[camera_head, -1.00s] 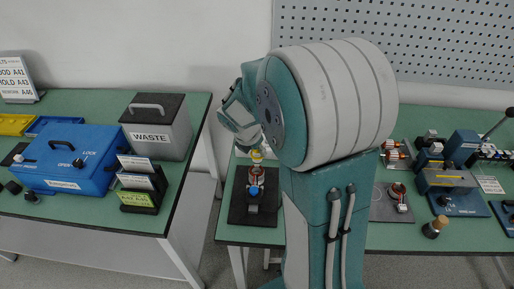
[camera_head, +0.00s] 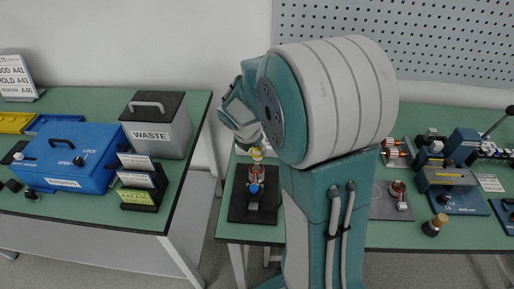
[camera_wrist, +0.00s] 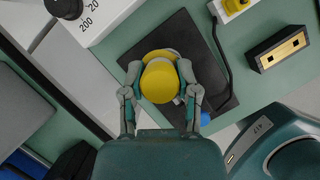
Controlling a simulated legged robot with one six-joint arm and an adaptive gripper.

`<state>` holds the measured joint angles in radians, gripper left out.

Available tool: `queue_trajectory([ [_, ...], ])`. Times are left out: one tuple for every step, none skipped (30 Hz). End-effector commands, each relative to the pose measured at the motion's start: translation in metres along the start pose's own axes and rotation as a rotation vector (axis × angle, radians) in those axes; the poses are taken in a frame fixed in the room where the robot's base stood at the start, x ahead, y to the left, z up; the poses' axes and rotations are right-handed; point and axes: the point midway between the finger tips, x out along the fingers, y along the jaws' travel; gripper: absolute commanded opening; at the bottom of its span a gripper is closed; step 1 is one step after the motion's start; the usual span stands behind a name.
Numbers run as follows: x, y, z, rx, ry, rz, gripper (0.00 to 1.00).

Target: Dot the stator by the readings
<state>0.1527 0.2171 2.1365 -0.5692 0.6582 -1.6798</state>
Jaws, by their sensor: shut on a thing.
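My gripper (camera_wrist: 160,72) is shut on a yellow round-topped thing (camera_wrist: 159,82), with one finger on each side. The yellow thing also shows in the head view (camera_head: 257,154), just above a reddish-brown and grey part (camera_head: 256,173) that looks like the stator. That part sits on a black mat (camera_head: 240,208), with a blue piece (camera_head: 254,189) at its near side. The mat (camera_wrist: 206,48) and blue piece (camera_wrist: 212,117) show in the wrist view. The yellow thing hides most of the part there, so I cannot tell if they touch.
A white dial instrument (camera_wrist: 95,22) and a black box with brass slots (camera_wrist: 282,48) are near the mat. On the left table are a blue box (camera_head: 65,165), a WASTE bin (camera_head: 160,135) and a card rack (camera_head: 140,197). A second mat (camera_head: 383,208) with a copper-coloured part lies right.

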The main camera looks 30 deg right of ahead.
Motion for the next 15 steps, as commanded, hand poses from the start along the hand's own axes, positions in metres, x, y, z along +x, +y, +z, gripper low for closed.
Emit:
queue_trajectory([
  [-0.004,0.0,0.002,0.002,-0.002,0.002,0.0],
  [-0.006,0.0,0.003,0.002,-0.002,0.001,0.0],
  [-0.009,0.0,0.004,0.003,-0.001,0.002,0.0],
  [-0.011,0.0,0.005,0.002,-0.001,0.002,0.0],
  [-0.013,0.0,0.005,0.002,-0.001,0.002,0.0],
  [-0.015,0.0,0.006,0.002,-0.001,0.002,0.0],
  [-0.017,0.0,0.007,0.002,-0.001,0.002,0.0],
  [-0.019,0.0,0.008,0.002,-0.001,0.002,0.0],
  [-0.022,0.0,0.009,0.002,-0.001,0.003,0.0],
  [-0.024,0.001,0.01,0.002,-0.001,0.003,0.0],
  [-0.026,0.001,0.011,0.002,-0.002,0.003,0.0],
  [-0.028,0.001,0.012,0.002,-0.001,0.003,0.0],
  [-0.03,0.0,0.013,0.003,-0.001,0.002,0.0],
  [-0.032,0.0,0.013,0.003,-0.001,0.002,0.0],
  [-0.034,0.0,0.015,0.002,-0.002,0.002,0.0],
])
